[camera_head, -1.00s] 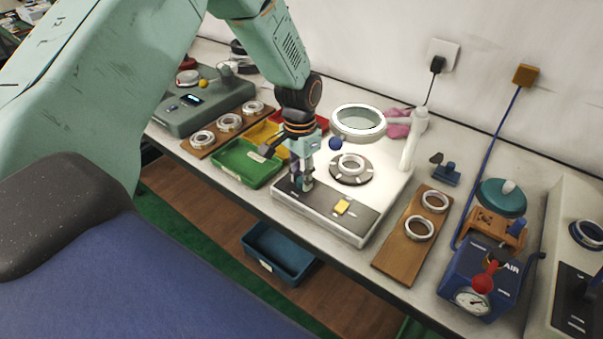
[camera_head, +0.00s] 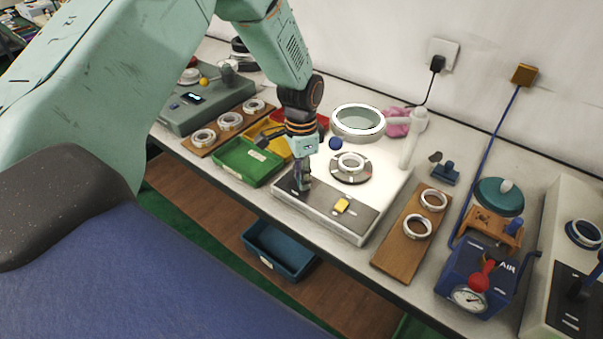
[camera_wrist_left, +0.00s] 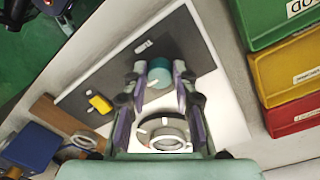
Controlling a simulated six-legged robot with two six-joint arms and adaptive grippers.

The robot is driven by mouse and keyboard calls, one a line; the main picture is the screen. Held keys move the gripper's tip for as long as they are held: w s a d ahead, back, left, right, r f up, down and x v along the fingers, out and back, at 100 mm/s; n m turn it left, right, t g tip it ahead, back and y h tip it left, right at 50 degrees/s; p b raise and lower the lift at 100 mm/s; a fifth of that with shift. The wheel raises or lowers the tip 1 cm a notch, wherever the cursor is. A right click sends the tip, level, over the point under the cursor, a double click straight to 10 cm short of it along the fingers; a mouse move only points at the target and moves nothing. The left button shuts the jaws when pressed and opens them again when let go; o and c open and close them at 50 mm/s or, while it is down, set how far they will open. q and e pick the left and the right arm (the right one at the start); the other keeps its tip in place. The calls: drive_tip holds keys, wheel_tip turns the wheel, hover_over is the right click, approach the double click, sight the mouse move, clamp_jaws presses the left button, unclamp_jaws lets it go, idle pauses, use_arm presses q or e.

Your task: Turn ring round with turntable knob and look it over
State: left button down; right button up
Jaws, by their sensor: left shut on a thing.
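A pale metal ring (camera_head: 351,161) lies flat on the dark round turntable (camera_head: 345,179) on top of a white inspection box (camera_head: 330,222). The ring (camera_wrist_left: 166,140) also shows in the left wrist view, partly framed by my fingers. The teal turntable knob (camera_wrist_left: 157,73) sits on the box's dark grey panel. My left gripper (camera_head: 304,184) points down over this panel, its fingers around the knob and shut on it; in the left wrist view the gripper (camera_wrist_left: 160,76) has one finger on each side of the knob. My right gripper is not in view.
A magnifier (camera_head: 358,122) stands behind the ring. A yellow button (camera_head: 342,205) is on the panel right of the gripper. Green (camera_head: 245,163), yellow and red trays stand left. A wooden board (camera_head: 400,258) with two rings and a blue air unit (camera_head: 482,275) are right.

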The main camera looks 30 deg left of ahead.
use_arm(q)
drive_tip(key=shift+w, duration=0.1)
drive_tip(key=c, duration=1.1)
unclamp_jaws()
drive_tip(key=shift+d, duration=0.1)
drive_tip(key=shift+o, duration=0.2)
wheel_tip(320, 180, up, 12)
drive_tip(key=shift+a, duration=0.25)
